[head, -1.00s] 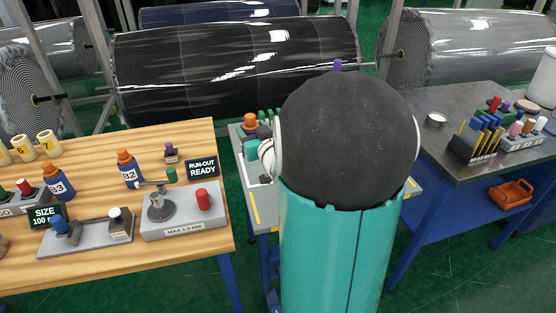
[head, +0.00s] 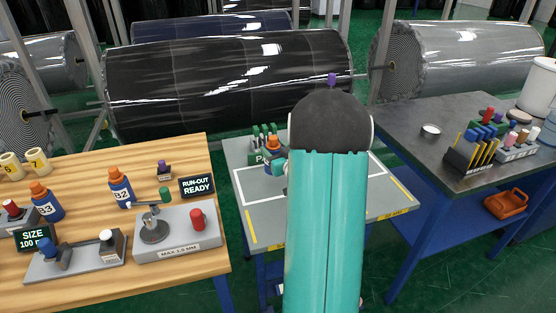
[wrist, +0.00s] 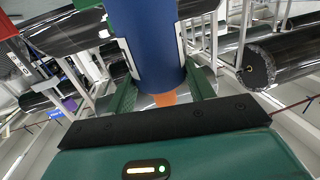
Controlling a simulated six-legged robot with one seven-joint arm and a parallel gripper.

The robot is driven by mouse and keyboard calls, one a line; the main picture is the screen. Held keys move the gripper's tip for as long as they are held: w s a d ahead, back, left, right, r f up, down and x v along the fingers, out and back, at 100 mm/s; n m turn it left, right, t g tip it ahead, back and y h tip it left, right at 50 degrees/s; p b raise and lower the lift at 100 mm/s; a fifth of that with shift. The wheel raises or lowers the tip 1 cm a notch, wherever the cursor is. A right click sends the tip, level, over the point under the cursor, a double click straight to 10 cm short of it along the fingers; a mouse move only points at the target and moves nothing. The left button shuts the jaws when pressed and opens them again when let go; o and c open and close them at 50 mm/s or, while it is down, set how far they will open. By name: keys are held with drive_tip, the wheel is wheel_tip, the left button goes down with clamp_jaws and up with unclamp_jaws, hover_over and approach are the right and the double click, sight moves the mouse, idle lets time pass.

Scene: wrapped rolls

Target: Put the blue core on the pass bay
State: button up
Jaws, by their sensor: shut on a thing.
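The blue core (head: 275,168), a blue cylinder with an orange top, is in my gripper (wrist: 154,62). In the head view my gripper is mostly hidden behind my teal arm. The pass bay (head: 252,188) is a grey tabletop with a white outline and a green sign, partly hidden, starting "PA". The core is over or on its back-left part; I cannot tell whether it touches the surface.
Green posts (head: 262,134) stand close behind the core. Left is a wooden bench (head: 95,180) with blue bottle-like cores B2 (head: 120,192) and B3 (head: 44,205) and gauges. Right is a dark bench (head: 425,165) with racks. A black wrapped roll (head: 230,80) lies behind.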

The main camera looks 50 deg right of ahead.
drive_tip(key=shift+d+f, duration=0.65)
drive_tip(key=shift+f, duration=0.75)
drive_tip(key=shift+d+f, duration=0.1)
drive_tip(key=shift+f, duration=0.75)
drive_tip(key=shift+f, duration=0.1)
drive_tip(key=o, duration=1.2)
drive_tip(key=shift+f, duration=0.1)
drive_tip(key=shift+c, duration=0.2)
